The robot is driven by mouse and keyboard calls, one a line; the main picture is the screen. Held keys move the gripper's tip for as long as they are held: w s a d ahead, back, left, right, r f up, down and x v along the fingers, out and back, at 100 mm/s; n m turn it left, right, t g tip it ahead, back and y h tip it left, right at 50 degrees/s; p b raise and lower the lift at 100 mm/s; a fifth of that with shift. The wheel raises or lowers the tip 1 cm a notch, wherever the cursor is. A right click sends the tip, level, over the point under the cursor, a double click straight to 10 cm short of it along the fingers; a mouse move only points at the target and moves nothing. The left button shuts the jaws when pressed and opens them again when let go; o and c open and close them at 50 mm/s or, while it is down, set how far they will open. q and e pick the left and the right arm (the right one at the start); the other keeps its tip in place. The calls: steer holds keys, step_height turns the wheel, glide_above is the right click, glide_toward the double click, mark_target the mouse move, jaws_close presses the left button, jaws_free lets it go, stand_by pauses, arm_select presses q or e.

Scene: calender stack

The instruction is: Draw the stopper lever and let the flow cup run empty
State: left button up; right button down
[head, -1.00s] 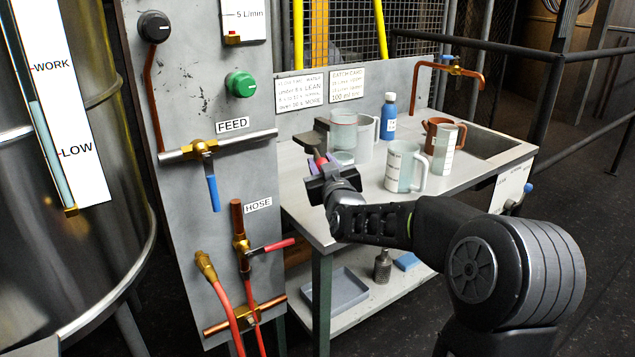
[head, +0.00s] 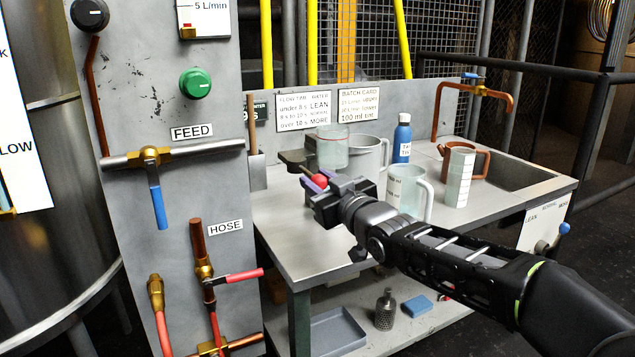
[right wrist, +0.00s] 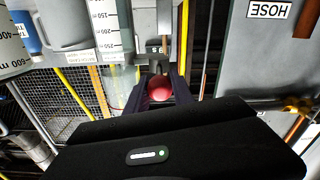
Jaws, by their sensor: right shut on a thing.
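The clear flow cup (head: 332,147) stands on a dark bracket (head: 296,160) at the back left of the bench. A red line shows near its top, and I cannot tell its liquid level. The stopper lever's red knob (head: 320,181) is in front of and below the cup. My right gripper (head: 318,187) is shut on this knob. In the right wrist view the red knob (right wrist: 160,89) sits between the two fingers; most of the lever is hidden. My left gripper is not in view.
The panel with the blue FEED lever (head: 157,200) and red HOSE lever (head: 236,277) is at left. The bench's front left is clear.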

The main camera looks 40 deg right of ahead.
steer(key=c, duration=1.1)
jaws_free()
steer(key=shift+d, duration=0.1)
steer(key=shift+s, duration=0.1)
steer(key=s, duration=0.4)
steer(key=s+a+p, duration=0.1)
steer(key=s, duration=0.1)
steer(key=shift+s+a+r, duration=0.1)
steer(key=shift+s+r, duration=0.05)
steer(key=shift+s, duration=0.2)
steer(key=shift+s+a, duration=0.1)
steer(key=shift+s, duration=0.3)
